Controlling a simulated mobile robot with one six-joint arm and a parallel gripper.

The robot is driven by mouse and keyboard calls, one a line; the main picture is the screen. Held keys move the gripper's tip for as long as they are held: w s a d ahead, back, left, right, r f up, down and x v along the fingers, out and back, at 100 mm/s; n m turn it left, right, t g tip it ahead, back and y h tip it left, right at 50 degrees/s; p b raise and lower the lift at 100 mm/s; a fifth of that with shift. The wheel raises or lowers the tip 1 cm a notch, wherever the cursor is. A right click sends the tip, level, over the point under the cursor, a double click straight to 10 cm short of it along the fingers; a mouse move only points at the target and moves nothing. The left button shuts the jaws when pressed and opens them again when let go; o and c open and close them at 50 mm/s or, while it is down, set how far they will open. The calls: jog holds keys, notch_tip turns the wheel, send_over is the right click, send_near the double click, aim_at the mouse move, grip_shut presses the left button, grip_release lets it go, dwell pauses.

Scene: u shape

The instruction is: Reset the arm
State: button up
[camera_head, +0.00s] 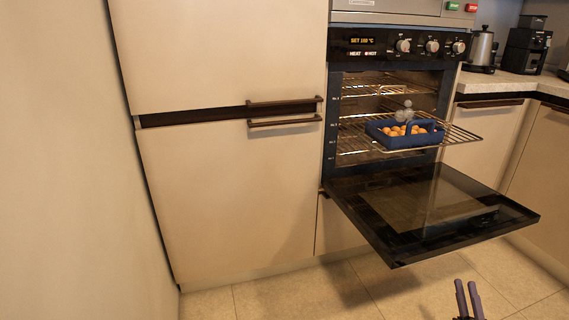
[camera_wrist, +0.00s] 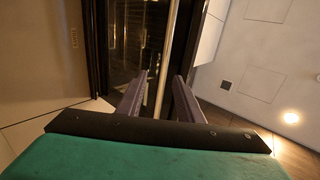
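My gripper (camera_head: 468,300) is at the bottom right of the head view, in front of the open oven door and apart from it. Its two fingers point up in the picture, with a gap between them. The wrist view shows the gripper (camera_wrist: 157,95) with its fingers apart and no object between them. The rest of my arm is out of the head view.
The oven door (camera_head: 430,210) hangs open over the tiled floor. A rack (camera_head: 458,136) is pulled out, bearing a blue dish (camera_head: 405,140) of round orange-brown food. Cabinets (camera_head: 230,190) stand left. A kettle (camera_head: 481,48) and black coffee machine (camera_head: 525,48) stand on the right counter.

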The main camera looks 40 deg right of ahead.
jog(key=w+a+n+g+y+p, duration=0.1)
jog(key=w+a+n+y+p, duration=0.15)
jog(key=w+a+y, duration=0.65)
jog(key=w+a+n+g+y+p, duration=0.15)
jog(key=w+p, duration=0.25)
jog(key=w, duration=1.1)
jog(key=w+a+f+n+g+y+p, duration=0.1)
jog(key=w+a+n+g+y+p, duration=0.25)
jog(key=w+a, duration=0.65)
jog(key=w+a+f+g+y+p, duration=0.2)
jog(key=w+a+g+y+p, duration=0.3)
jog(key=a, duration=0.8)
jog(key=s+a+f+n+g+y+p, duration=0.15)
jog(key=a+n+g+p, duration=0.35)
jog(key=a, duration=0.8)
jog(key=a+f+g+y+p, duration=0.1)
jog(key=a+g+y+p, duration=0.1)
jog(key=a+g, duration=0.8)
jog(key=s+a+n+g+h+p, duration=0.2)
jog(key=s+a+n+h+p, duration=0.25)
jog(key=s+a, duration=0.45)
jog(key=s+a+r+n+g+h+p, duration=0.1)
jog(key=s+r+n+g+h+p, duration=0.2)
jog(key=s+r+n+h+p, duration=0.2)
jog(key=shift+s+a+r+h+p, duration=0.3)
jog(key=shift+s+r+h+p, duration=0.5)
jog(key=shift+s+h+p, duration=0.8)
